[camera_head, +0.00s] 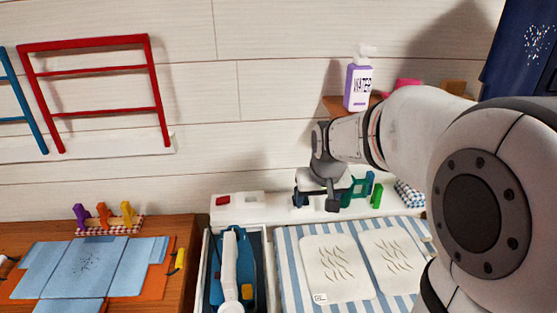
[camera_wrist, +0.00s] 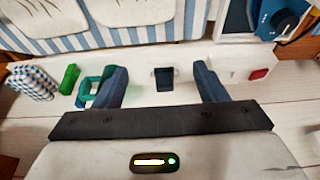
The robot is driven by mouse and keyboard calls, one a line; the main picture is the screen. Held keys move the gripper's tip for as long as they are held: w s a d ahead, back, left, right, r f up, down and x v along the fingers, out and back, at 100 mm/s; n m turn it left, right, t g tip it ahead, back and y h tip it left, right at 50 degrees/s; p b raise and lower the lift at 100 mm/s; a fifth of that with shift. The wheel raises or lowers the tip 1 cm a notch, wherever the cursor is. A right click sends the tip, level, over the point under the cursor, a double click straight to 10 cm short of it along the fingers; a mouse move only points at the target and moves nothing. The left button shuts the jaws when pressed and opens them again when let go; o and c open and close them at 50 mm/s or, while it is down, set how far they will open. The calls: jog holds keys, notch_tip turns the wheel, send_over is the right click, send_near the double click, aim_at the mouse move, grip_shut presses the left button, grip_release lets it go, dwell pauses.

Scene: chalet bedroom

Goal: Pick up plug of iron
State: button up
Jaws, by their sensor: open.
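A small dark block (camera_wrist: 164,79), which looks like the plug, sits on the white ledge (camera_wrist: 226,62) in the wrist view. I see no cord on it, so I cannot be sure. My gripper (camera_wrist: 158,72) is open and empty, with one blue finger on each side of the block and apart from it. In the head view my gripper (camera_head: 316,203) hangs over the white ledge, and I cannot clearly tell the block from the fingers there. The white and blue iron (camera_head: 230,265) lies in a tray left of the striped board; part of it also shows in the wrist view (camera_wrist: 282,22).
A green frame (camera_wrist: 92,92) and a green block (camera_wrist: 69,77) stand close beside one finger. A checkered bundle (camera_wrist: 32,82) lies farther left. A red switch (camera_head: 222,200) is on the ledge. The striped board (camera_head: 289,255) and purple bottle (camera_head: 358,86) are nearby.

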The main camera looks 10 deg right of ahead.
jog(key=shift+t, duration=0.5)
jog(key=w+f, duration=0.4)
jog(key=w, duration=0.2)
jog(key=w+f+p, duration=0.1)
jog(key=w+f, duration=0.3)
jog(key=w, duration=0.2)
jog(key=w+f, duration=0.4)
jog(key=w, duration=0.2)
jog(key=shift+w+f+p, duration=0.15)
jog(key=shift+f+p, duration=0.15)
jog(key=shift+f, duration=0.1)
jog(key=c, duration=1.1)
